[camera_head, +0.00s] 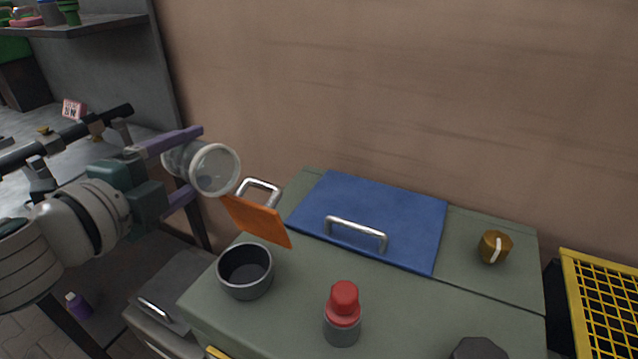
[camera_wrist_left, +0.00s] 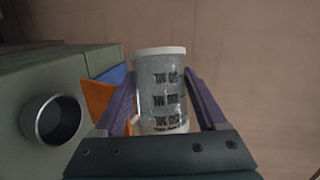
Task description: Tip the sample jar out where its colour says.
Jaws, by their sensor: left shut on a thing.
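My left gripper (camera_head: 186,172) is shut on the sample jar (camera_head: 214,168), a clear jar with a pale rim. In the head view it is tipped well over, its round end facing the lower right, in the air left of the green cabinet. The wrist view shows the jar (camera_wrist_left: 161,92) between both purple fingers, with dark volume marks. I cannot make out any coloured contents. An orange panel (camera_head: 257,222) with a metal handle stands tilted at the cabinet's left end. A blue panel (camera_head: 400,205) with a handle lies flat on top. My right gripper is not in view.
On the green cabinet (camera_head: 290,310) stand a dark open pot (camera_head: 245,287), a red-capped container (camera_head: 343,315) and a brass-coloured piece (camera_head: 494,247). A dark object (camera_head: 479,349) shows at the bottom edge. A yellow mesh (camera_head: 606,305) is at right. A wall rises behind.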

